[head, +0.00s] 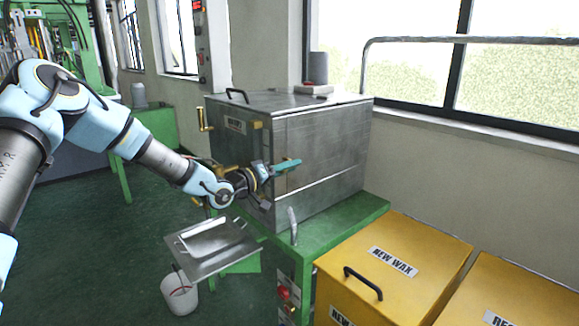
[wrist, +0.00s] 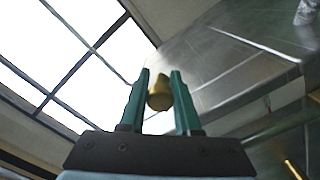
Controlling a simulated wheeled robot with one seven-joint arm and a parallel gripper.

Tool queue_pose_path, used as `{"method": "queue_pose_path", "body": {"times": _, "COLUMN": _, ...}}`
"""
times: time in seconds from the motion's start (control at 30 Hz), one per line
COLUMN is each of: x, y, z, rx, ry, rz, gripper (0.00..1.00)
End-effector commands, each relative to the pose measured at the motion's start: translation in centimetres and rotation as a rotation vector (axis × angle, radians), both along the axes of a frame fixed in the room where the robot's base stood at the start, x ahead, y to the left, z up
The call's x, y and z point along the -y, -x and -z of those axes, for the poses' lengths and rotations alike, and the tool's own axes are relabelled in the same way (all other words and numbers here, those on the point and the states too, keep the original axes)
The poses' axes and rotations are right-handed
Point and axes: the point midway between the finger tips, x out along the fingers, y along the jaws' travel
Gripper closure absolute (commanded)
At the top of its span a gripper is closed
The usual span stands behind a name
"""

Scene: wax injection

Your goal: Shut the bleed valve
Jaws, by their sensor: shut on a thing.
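My gripper (head: 285,166) is at the front of the grey metal wax tank (head: 335,140), reaching in from the left. In the wrist view its two teal fingers (wrist: 160,95) stand either side of a rounded brass knob (wrist: 160,92) and are shut on it. The knob looks like the bleed valve's handle, but no label on it can be read. In the head view the fingers and wrist hide most of it. Other brass fittings show on the tank: a handle (head: 205,116) at the left and a small block (head: 257,125) beside a label.
The tank stands on a green bench (head: 345,222). A metal tray (head: 213,248) juts out below the gripper, with a white bucket (head: 180,294) on the floor. Yellow wax bins (head: 420,240) stand at the right. The green floor at the left is open.

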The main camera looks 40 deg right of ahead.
Motion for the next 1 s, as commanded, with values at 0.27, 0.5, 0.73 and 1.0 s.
{"method": "queue_pose_path", "body": {"times": 0.27, "x": -0.06, "y": 0.00, "z": 0.16, "rx": -0.080, "ry": -0.007, "rz": 0.000, "gripper": 1.00}}
{"method": "queue_pose_path", "body": {"times": 0.5, "x": -0.05, "y": 0.01, "z": 0.18, "rx": -0.096, "ry": -0.008, "rz": 0.000, "gripper": 1.00}}
{"method": "queue_pose_path", "body": {"times": 0.73, "x": -0.05, "y": 0.00, "z": 0.18, "rx": -0.095, "ry": -0.008, "rz": 0.000, "gripper": 1.00}}
{"method": "queue_pose_path", "body": {"times": 1.0, "x": -0.03, "y": -0.01, "z": 0.10, "rx": -0.094, "ry": -0.007, "rz": 0.000, "gripper": 0.41}}
